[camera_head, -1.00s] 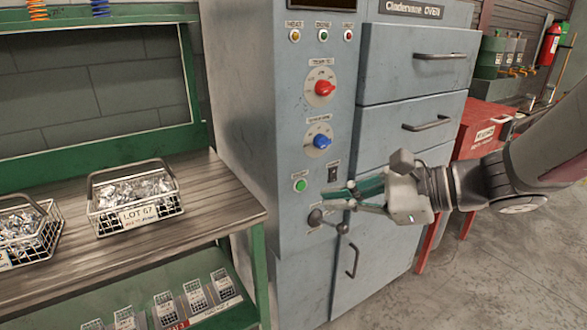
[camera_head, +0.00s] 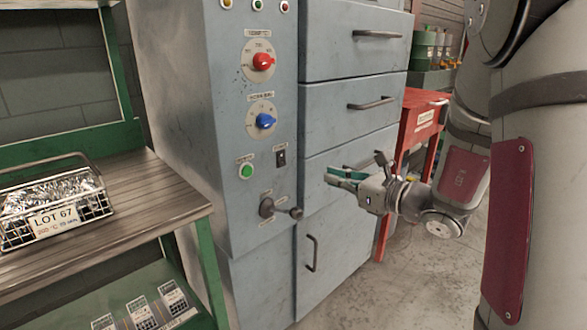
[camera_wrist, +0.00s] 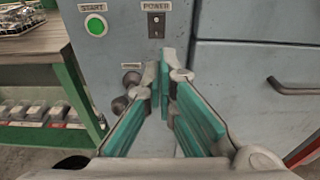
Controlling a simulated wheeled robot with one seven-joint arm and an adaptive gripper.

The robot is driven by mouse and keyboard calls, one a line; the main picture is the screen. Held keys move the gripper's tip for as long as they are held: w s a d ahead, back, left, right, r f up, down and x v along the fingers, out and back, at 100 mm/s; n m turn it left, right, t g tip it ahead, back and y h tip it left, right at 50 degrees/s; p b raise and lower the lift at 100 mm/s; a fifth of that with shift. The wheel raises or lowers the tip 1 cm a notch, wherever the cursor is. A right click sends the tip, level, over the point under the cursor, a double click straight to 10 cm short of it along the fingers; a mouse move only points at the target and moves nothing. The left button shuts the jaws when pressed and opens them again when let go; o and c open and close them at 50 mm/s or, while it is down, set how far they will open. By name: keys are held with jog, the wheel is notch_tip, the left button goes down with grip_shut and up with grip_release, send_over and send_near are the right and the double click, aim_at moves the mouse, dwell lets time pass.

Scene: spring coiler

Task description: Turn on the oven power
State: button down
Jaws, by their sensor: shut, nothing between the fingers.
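The grey oven (camera_head: 350,105) has a control panel on its front left. The small dark power switch (camera_head: 281,157) sits low on the panel, right of the green start button (camera_head: 246,172). The wrist view also shows the switch (camera_wrist: 156,25) under its POWER label, just beyond the fingertips. Whether it is on or off I cannot tell. My gripper (camera_head: 328,177), with green finger pads, is shut and empty, in front of the oven drawers and right of the switch in the head view. In the wrist view the fingertips (camera_wrist: 161,72) lie below the switch, apparently apart from it.
A red knob (camera_head: 263,62) and a blue knob (camera_head: 265,121) are higher on the panel. A dark lever (camera_head: 268,207) protrudes below the switch. The wooden bench (camera_head: 150,205) with a wire basket (camera_head: 75,222) stands left; a red cabinet (camera_head: 418,112) stands right.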

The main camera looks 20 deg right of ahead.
aim_at(284, 164)
jog(key=b+x, duration=0.2)
jog(key=x, duration=1.2)
jog(key=shift+a+b, duration=0.15)
jog(key=shift+b, duration=0.25)
